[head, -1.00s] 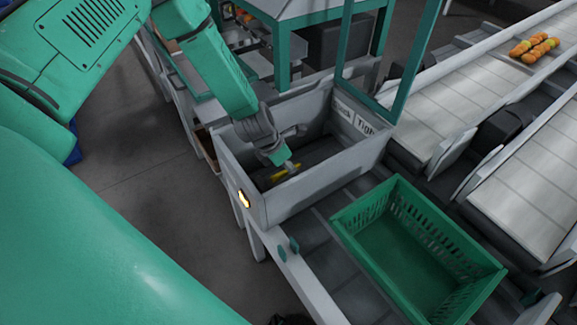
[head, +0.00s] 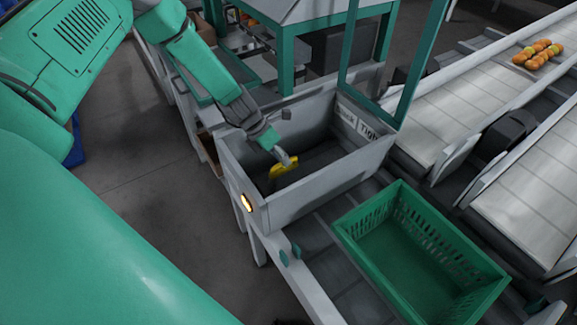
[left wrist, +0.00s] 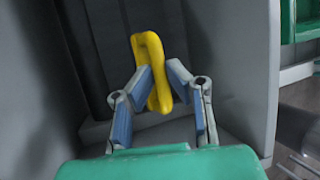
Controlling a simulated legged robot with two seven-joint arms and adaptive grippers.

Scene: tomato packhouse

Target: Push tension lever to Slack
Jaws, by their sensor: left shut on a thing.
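The yellow tension lever (head: 285,167) stands inside a grey open-topped box (head: 310,195). It also shows in the left wrist view (left wrist: 152,60) as a yellow loop against the dark ribbed inside of the box. My left gripper (left wrist: 162,84) reaches down into the box from the upper left, its fingers closed on either side of the loop's lower part. In the head view the left gripper (head: 287,160) partly covers the lever. Labels on the far inner wall read Tight (head: 368,132) and, partly cut off, Slack (head: 346,121). My right gripper is not in view.
An empty green crate (head: 350,240) stands right of the box. A green frame post (head: 415,65) rises at the box's far corner. Open floor lies to the left.

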